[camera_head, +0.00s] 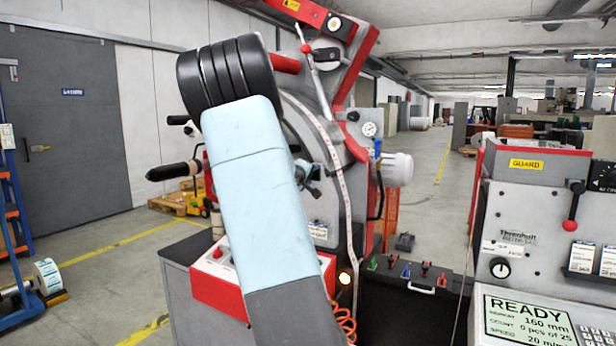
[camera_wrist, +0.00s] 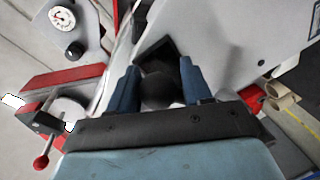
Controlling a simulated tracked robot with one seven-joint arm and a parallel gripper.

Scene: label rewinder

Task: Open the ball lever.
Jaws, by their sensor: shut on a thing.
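The ball lever shows as a round dark ball (camera_wrist: 157,93) in the wrist view, with a dark block just beyond it. My gripper (camera_wrist: 160,78) has one blue finger on each side of the ball and is shut on it. In the head view my gripper (camera_head: 310,172) is partly visible beside my light blue arm, at the face of the grey machine (camera_head: 320,205). The ball is hidden there. How far the lever is turned cannot be told.
A red-tipped lever (camera_head: 303,48) stands on the machine's upper part. A gauge (camera_head: 369,129) and white motor (camera_head: 397,169) are to the right. A black handle (camera_head: 168,172) sticks out left. A control cabinet (camera_head: 520,215) stands at right; open floor lies at left.

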